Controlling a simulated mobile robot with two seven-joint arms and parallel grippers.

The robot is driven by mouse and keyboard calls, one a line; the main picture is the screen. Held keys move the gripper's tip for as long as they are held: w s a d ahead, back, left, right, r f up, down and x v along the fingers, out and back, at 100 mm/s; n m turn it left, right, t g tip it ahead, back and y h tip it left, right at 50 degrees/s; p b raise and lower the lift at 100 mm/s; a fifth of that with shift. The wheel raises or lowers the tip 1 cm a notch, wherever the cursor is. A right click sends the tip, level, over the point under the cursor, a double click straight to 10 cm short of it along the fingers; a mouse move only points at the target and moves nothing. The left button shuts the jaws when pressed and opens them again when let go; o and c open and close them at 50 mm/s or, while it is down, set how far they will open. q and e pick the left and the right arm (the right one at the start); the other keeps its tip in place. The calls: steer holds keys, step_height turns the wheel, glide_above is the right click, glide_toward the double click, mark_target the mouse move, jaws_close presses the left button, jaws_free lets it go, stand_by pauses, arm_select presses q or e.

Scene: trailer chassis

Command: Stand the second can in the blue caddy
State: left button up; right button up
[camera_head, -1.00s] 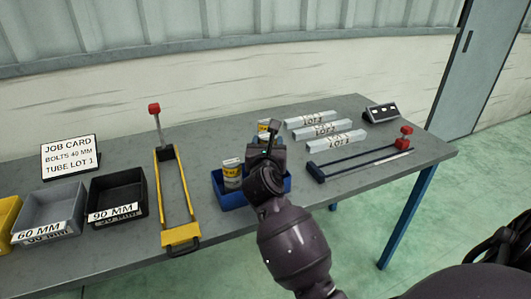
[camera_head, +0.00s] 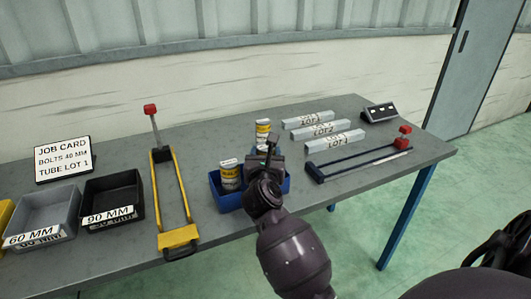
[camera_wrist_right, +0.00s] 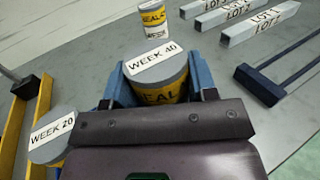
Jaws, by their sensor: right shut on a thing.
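The blue caddy (camera_head: 228,203) stands near the front edge of the table. One can (camera_head: 230,176) stands in its left part; its lid reads WEEK 20 in the right wrist view (camera_wrist_right: 50,135). My right gripper (camera_head: 265,160) is over the caddy's right part. In the right wrist view it is shut on a yellow-banded can marked WEEK 40 (camera_wrist_right: 158,72), upright with blue on both sides. The head view hides this can behind the gripper, so I cannot tell whether its base touches the caddy floor. Another can (camera_head: 262,131) stands behind the caddy. My left gripper is not in view.
A yellow frame with a red knob (camera_head: 178,236) lies left of the caddy, by the black 90 MM bin (camera_head: 132,192) and grey 60 MM bin (camera_head: 62,208). Grey LOT tubes (camera_head: 335,141) and a dark blue bar tool (camera_head: 350,164) lie to the right.

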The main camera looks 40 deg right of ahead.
steer(key=o, duration=1.1)
steer(key=shift+c, duration=0.2)
